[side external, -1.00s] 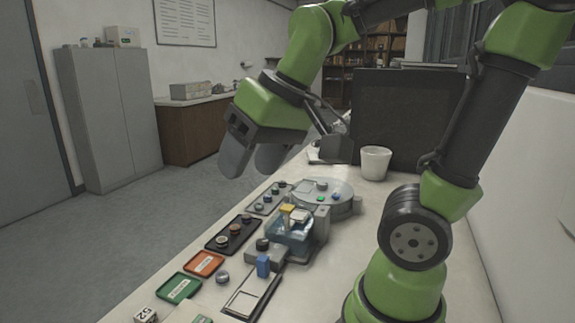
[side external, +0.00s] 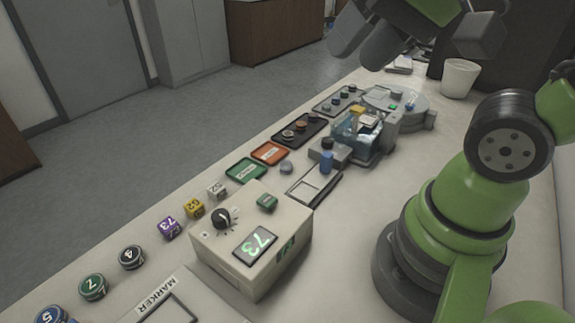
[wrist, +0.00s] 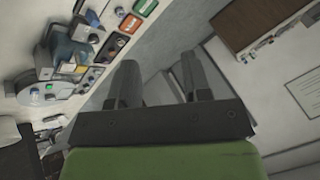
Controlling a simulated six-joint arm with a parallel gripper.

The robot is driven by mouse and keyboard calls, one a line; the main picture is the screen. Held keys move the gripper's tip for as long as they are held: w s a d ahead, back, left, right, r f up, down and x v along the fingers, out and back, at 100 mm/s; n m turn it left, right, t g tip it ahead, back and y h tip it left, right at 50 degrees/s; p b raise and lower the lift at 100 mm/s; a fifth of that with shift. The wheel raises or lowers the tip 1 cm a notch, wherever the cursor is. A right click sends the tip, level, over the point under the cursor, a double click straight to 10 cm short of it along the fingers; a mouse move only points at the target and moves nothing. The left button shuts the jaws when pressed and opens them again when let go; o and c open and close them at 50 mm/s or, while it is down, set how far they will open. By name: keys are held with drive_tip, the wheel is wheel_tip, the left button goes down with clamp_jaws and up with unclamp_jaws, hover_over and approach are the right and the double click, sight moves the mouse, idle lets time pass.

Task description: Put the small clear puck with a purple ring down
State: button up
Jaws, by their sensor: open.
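My gripper (side external: 362,42) is raised high at the top of the side view, its two dark fingers apart. In the wrist view my gripper (wrist: 160,78) is open, with only floor and wall showing between the fingers. A small grey puck (side external: 287,168) lies alone on the bench near the orange tray (side external: 269,153).
The mounting press (side external: 362,140) and a round grey turntable (side external: 412,107) stand mid-bench. A white cup (side external: 459,78) is behind.

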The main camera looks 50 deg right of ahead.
drive_tip(key=w+d+f+m+g+h, duration=0.1)
drive_tip(key=w+d+f+m+g, duration=0.15)
drive_tip(key=w+m, duration=0.55)
drive_tip(key=m+g, duration=0.4)
drive_tip(key=m, duration=1.1)
hover_over(286, 165)
wheel_tip(286, 165, down, 18)
drive_tip(key=shift+h, duration=0.3)
drive_tip(key=f, duration=0.5)
drive_tip(key=shift+s+d, duration=0.1)
drive_tip(key=shift+s, duration=0.25)
drive_tip(key=f, duration=0.5)
drive_tip(key=shift+w+f, duration=0.25)
drive_tip(key=shift+w, duration=0.1)
drive_tip(key=shift+c, duration=0.2)
drive_tip(key=c, duration=0.7)
